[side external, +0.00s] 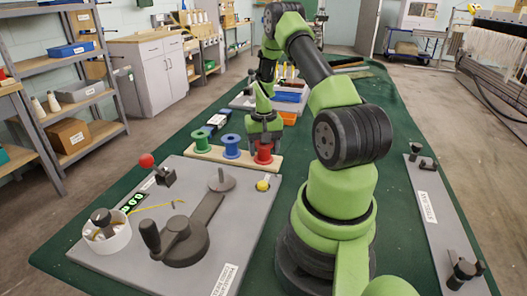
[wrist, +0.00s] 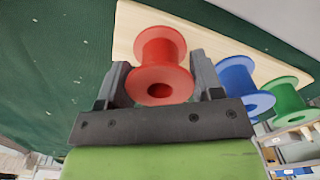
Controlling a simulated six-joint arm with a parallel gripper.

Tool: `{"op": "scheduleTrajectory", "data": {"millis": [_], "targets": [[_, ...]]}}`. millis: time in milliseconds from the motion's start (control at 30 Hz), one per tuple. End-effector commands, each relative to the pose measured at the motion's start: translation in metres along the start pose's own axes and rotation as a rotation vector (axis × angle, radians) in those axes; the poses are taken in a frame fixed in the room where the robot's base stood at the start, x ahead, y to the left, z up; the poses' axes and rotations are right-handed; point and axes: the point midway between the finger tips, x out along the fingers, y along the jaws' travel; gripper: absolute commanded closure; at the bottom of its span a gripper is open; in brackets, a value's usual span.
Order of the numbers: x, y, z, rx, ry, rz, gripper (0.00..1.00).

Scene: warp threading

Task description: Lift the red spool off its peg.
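The red spool (side external: 263,154) stands at the right end of a row of spools on a light wooden peg board (side external: 215,155) in the side view. My gripper (side external: 264,139) is right at it, pointing down over its upper part. In the wrist view the red spool (wrist: 160,60) sits between the two dark fingers of my gripper (wrist: 158,75). The fingers are spread on either side, with a gap showing between them and the spool's narrow core. The spool appears upright and seated on the board; its peg is hidden.
A blue spool (side external: 231,146) stands close beside the red one, with a green spool (side external: 201,143) further left. A grey board (side external: 150,235) with a crank and a white cup lies in front. Blue and orange bins (side external: 288,97) stand behind.

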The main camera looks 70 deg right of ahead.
Motion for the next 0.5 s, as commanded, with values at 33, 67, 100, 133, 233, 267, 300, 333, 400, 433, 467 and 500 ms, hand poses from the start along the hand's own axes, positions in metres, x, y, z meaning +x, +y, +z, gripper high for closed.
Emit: {"op": "scheduleTrajectory", "data": {"millis": [33, 67, 100, 133, 233, 267, 300, 333, 400, 433, 467, 500], "targets": [[0.000, 0.000, 0.000, 0.000, 0.000, 0.000, 0.57], [0.000, 0.000, 0.000, 0.000, 0.000, 0.000, 0.57], [0.000, 0.000, 0.000, 0.000, 0.000, 0.000, 0.57], [0.000, 0.000, 0.000, 0.000, 0.000, 0.000, 0.57], [-0.004, 0.000, 0.000, 0.000, 0.001, 0.000, 0.57], [-0.006, 0.000, 0.000, 0.000, 0.001, 0.000, 0.57], [-0.009, 0.000, -0.001, -0.001, 0.002, 0.000, 0.57], [-0.011, 0.000, -0.001, -0.001, 0.003, 0.000, 0.57], [-0.017, 0.000, 0.000, -0.001, 0.001, 0.000, 0.57], [-0.019, 0.000, 0.000, -0.001, 0.002, 0.000, 0.57], [-0.021, 0.000, 0.000, -0.001, 0.002, 0.000, 0.57], [-0.024, 0.000, 0.000, -0.001, 0.002, 0.000, 0.57]]}}
